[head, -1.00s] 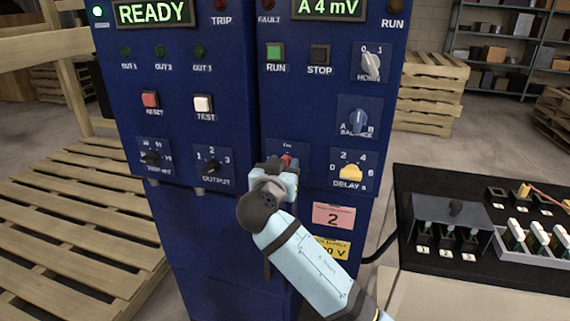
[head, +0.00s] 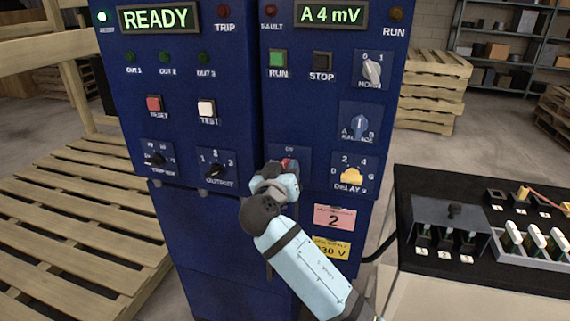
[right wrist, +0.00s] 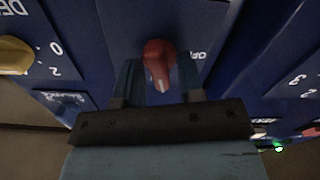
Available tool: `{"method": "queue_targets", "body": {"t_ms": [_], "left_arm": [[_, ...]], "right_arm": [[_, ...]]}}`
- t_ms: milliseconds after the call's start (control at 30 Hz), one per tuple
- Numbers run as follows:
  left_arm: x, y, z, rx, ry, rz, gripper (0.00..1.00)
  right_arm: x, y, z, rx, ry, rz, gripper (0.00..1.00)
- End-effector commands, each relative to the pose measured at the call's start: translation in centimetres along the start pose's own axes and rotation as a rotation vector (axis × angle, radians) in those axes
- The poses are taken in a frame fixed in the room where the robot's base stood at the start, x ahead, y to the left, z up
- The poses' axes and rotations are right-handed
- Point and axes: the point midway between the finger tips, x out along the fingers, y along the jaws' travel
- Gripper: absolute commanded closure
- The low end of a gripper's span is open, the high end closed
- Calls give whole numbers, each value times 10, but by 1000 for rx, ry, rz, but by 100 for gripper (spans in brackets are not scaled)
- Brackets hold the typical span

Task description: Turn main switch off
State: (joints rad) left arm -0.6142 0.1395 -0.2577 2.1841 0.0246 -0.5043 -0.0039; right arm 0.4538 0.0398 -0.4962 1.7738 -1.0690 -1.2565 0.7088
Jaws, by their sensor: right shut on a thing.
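The main switch is a red rotary knob (head: 288,163) low on the right half of the blue cabinet, mostly hidden behind my right gripper in the head view. In the right wrist view the red knob (right wrist: 159,55) sits on its dark plate with a pale pointer mark running towards the gripper. My left gripper is out of view.
The yellow DELAY knob (head: 350,176) is close to the right of the gripper, and the OUTPUT knob (head: 213,171) is to the left. The READY display (head: 158,18) is lit. A black-topped bench (head: 480,270) with breakers stands at right. Wooden pallets (head: 70,225) lie at left.

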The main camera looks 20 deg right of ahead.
Motion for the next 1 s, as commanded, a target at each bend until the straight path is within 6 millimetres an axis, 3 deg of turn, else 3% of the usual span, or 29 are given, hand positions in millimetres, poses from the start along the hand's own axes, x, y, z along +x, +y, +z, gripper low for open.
{"method": "queue_targets", "body": {"t_ms": [1000], "left_arm": [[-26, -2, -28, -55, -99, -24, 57]], "right_arm": [[1, -2, -4, -961, 0, 1, 88]]}}
